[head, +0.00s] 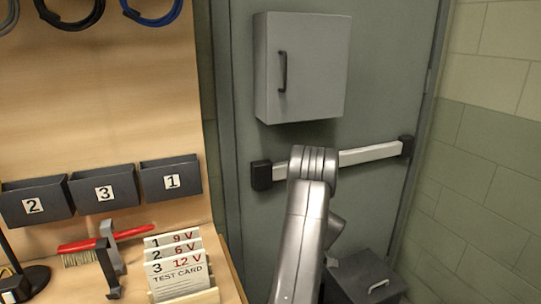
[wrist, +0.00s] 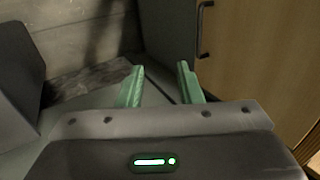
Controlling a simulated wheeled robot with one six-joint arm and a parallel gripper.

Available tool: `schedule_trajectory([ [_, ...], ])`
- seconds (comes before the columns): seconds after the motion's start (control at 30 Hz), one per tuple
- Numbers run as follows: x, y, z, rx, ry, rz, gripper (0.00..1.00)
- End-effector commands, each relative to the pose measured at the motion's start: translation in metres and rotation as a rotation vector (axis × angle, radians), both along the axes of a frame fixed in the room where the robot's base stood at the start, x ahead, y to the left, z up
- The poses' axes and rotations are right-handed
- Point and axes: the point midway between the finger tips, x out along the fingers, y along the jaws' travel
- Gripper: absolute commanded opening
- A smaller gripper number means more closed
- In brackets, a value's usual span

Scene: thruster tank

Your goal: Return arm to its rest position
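My arm rises in the lower middle of the head view, in front of a grey-green door; my gripper is hidden there behind the arm's own links. In the wrist view my gripper (wrist: 160,86) shows its two green fingers apart, with nothing between them. A green light glows on its body. The fingers point at bare grey surfaces and the gap between them is empty.
A grey wall box (head: 302,67) and a push bar (head: 370,154) are on the door. A dark box (head: 366,278) stands low beside my arm. Numbered bins (head: 105,188), a red brush (head: 105,240) and test cards (head: 178,268) are at left.

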Motion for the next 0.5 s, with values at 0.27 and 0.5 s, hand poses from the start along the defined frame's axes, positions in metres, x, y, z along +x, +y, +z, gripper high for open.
schedule_trajectory([
  [0.27, 0.005, -0.012, 0.045, -0.147, -0.060, 0.003, 0.32],
  [0.5, 0.008, -0.018, 0.086, -0.297, -0.123, 0.004, 0.32],
])
